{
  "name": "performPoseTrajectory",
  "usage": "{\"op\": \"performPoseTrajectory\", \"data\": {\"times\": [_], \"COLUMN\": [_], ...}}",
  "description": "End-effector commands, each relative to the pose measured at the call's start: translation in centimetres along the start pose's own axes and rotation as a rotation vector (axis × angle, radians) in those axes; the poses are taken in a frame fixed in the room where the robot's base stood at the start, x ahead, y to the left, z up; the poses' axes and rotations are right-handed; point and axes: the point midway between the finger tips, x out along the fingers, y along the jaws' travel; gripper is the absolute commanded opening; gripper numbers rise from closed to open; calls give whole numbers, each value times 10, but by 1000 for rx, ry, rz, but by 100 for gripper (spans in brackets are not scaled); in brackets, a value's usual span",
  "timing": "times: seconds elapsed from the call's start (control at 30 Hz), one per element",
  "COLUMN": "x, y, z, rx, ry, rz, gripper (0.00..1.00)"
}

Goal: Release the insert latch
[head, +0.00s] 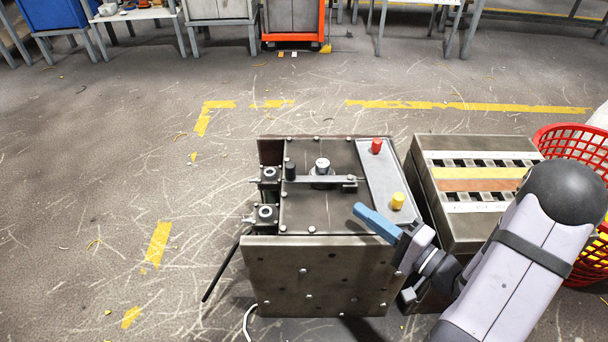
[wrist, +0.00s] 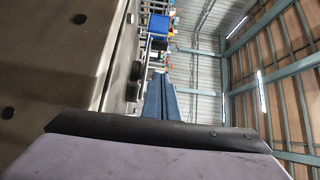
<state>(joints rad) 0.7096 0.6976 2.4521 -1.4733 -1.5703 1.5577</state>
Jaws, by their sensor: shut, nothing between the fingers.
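A steel machine block (head: 310,210) stands on the floor in the head view. A flat metal bar (head: 335,180) lies across its top with a black knob (head: 290,170) at its left end; it looks like the insert latch, though I cannot tell for sure. A round silver knob (head: 322,166) sits just behind the bar. My gripper (head: 358,209), with blue fingers, is shut and empty. In the picture it is right of and nearer than the bar, apart from it. In the wrist view the blue fingers (wrist: 160,80) point away beside dark knobs (wrist: 135,80) on the block.
A light panel with a red button (head: 376,145) and a yellow button (head: 397,200) is right of the bar. A slotted metal box (head: 430,210) and a red basket (head: 570,140) stand to the right. A black rod (head: 225,265) leans at the left. Floor further left is clear.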

Motion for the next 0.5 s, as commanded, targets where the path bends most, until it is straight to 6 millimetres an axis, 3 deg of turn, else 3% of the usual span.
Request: {"op": "performPoseTrajectory", "data": {"times": [0.5], "x": [4], "y": [0], "z": [0], "rx": [2], "ry": [-1], "rz": [-2], "gripper": [0]}}
